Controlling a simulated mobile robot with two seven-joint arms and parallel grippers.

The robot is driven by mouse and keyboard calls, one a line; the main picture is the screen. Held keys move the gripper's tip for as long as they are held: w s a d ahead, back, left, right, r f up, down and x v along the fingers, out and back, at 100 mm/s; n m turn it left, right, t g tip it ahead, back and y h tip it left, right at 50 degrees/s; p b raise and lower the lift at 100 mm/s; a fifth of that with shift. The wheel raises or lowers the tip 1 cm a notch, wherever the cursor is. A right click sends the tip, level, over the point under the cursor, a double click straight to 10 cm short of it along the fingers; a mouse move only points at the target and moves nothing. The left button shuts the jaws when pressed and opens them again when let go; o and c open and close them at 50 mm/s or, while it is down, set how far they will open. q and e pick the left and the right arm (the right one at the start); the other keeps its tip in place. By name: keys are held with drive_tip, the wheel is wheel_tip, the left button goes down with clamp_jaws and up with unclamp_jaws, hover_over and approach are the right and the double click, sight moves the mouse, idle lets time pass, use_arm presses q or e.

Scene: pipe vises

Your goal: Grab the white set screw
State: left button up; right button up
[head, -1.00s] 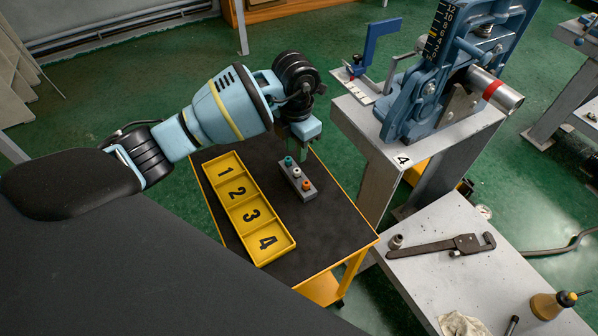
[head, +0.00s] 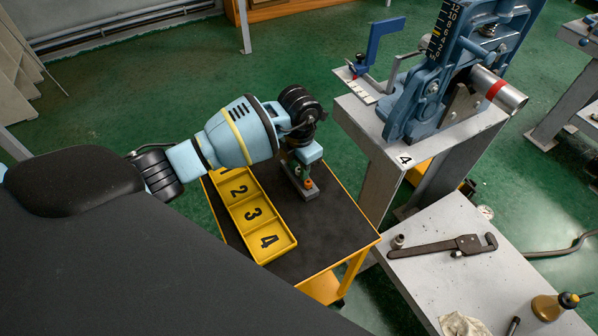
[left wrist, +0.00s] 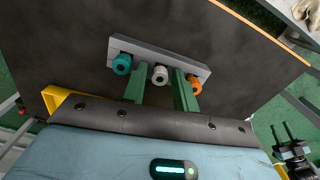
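The white set screw (left wrist: 159,75) stands in a grey block (left wrist: 160,54) in the left wrist view, between a teal screw (left wrist: 122,64) and an orange screw (left wrist: 194,84). My left gripper (left wrist: 159,83) is open. Its two green fingers reach down on either side of the white screw, with a gap on both sides. In the head view my left gripper (head: 302,174) is over the block (head: 313,194) and hides the white screw; the orange screw (head: 309,184) shows.
The block stands on a black-topped cart (head: 335,232) beside a yellow tray (head: 278,252) marked with numbers. A grey bench (head: 425,275) with a pipe wrench (head: 440,246) is at the right. A large blue vise (head: 428,98) is on a stand behind. The cart's front is clear.

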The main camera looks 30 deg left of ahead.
use_arm(q)
clamp_jaws()
wheel_tip(320, 180, up, 10)
idle(0.7)
